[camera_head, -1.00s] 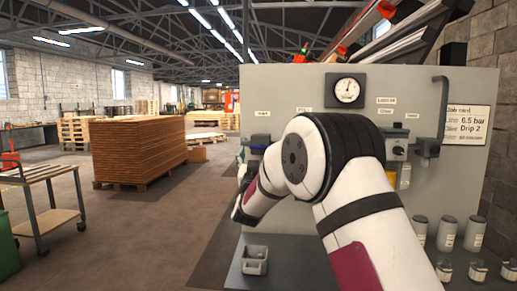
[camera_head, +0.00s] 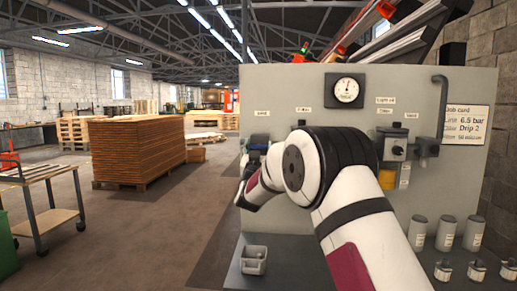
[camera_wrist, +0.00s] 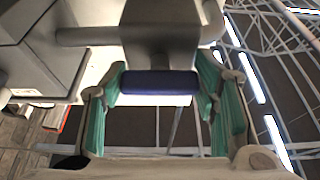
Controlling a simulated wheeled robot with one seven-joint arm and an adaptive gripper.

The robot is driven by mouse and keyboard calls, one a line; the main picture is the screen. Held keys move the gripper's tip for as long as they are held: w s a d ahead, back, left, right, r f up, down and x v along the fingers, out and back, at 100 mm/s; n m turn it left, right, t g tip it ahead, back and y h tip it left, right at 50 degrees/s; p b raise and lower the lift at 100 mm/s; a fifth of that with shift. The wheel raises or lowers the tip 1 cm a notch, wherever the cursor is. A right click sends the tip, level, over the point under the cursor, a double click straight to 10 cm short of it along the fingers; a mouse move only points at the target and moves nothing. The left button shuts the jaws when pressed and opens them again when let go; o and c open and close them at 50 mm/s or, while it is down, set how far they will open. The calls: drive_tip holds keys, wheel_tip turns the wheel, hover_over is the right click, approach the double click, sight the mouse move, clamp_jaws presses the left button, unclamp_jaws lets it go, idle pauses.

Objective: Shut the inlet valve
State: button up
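The inlet valve (camera_head: 258,140) is a small grey body on the left side of the grey panel, below a small label. In the wrist view a dark blue bar (camera_wrist: 158,82) on a grey stem lies between my fingers; it looks like the valve's handle. My gripper (camera_wrist: 160,78) has its teal-padded fingers wide apart, one near each end of the bar. Whether they touch it is unclear. In the head view my arm hides most of my gripper and the lower side of the valve.
The grey panel (camera_head: 455,185) carries a round gauge (camera_head: 347,90), a grey box with a knob (camera_head: 396,150), a pipe and a job card (camera_head: 463,125). An open grey tray (camera_head: 254,261) and several lidded jars stand on the ledge below. Left: wooden stack (camera_head: 137,150), cart (camera_head: 48,195), open floor.

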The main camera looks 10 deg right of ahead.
drive_tip(key=shift+n, duration=0.4)
drive_tip(key=n+y+b, duration=0.1)
drive_tip(key=n+y, duration=0.1)
drive_tip(key=n, duration=0.1)
drive_tip(key=n+y+b, duration=0.1)
drive_tip(key=n+y, duration=0.1)
drive_tip(key=n, duration=0.1)
drive_tip(key=n+y+b, duration=0.1)
drive_tip(key=n, duration=0.2)
drive_tip(key=n+y+b, duration=0.1)
drive_tip(key=n, duration=0.2)
drive_tip(key=shift+n+y, duration=0.3)
drive_tip(key=n+g+y, duration=0.1)
drive_tip(key=n, duration=0.2)
drive_tip(key=n+g+b, duration=0.1)
drive_tip(key=n, duration=0.2)
drive_tip(key=shift+y, duration=0.4)
drive_tip(key=shift+n+g, duration=0.7)
drive_tip(key=shift+n, duration=0.8)
drive_tip(key=o, duration=1.2)
drive_tip(key=shift+a, duration=0.1)
